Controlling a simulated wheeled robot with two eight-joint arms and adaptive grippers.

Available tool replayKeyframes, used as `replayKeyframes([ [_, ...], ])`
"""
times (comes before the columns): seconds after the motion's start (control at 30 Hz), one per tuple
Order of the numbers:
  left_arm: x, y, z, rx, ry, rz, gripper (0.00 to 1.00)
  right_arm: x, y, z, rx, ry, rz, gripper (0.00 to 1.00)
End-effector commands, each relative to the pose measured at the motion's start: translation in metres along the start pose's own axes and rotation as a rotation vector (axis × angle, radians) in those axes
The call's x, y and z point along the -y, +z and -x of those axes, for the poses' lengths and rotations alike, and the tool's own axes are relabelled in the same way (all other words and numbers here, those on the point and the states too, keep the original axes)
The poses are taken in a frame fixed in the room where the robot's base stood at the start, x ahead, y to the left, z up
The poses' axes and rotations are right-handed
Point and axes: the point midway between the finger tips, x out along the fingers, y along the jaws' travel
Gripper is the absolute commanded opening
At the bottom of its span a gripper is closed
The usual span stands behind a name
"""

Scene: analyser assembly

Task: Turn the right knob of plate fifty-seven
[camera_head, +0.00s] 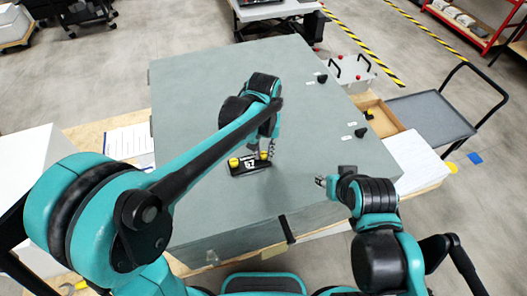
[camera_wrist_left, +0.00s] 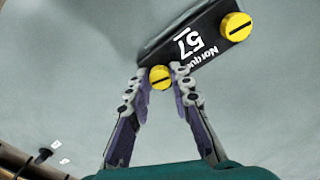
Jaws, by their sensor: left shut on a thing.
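Plate fifty-seven (camera_head: 247,170) is a black plate marked 57 with a yellow knob near each end. It lies on the large grey-green panel (camera_head: 330,160). Its left knob (camera_head: 233,162) is free; in the left wrist view that knob (camera_wrist_left: 236,27) shows a dark slot. My left gripper (camera_head: 268,152) is at the right knob (camera_head: 264,156). In the left wrist view its fingers (camera_wrist_left: 160,84) are shut on the right knob (camera_wrist_left: 160,77), one on each side. My right gripper (camera_head: 321,182) hangs over the panel to the right, away from the plate; its fingers are too small to judge.
Black knobs (camera_head: 361,132) with small white labels stand on the panel's right side. A wooden tray (camera_head: 383,122), white sheets (camera_head: 415,160) and a grey cart (camera_head: 430,115) lie beyond its right edge. The panel between my grippers is clear.

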Motion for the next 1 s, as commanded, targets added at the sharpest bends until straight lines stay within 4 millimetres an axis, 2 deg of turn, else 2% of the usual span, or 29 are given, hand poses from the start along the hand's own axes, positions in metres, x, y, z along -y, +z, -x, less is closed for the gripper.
replayKeyframes([
  [1.0,-0.0004,0.0004,-0.0016,0.001,-0.001,0.965,0.0,0.0,0.0028,-0.0038,0.0,0.0,0.0,0.4],
])
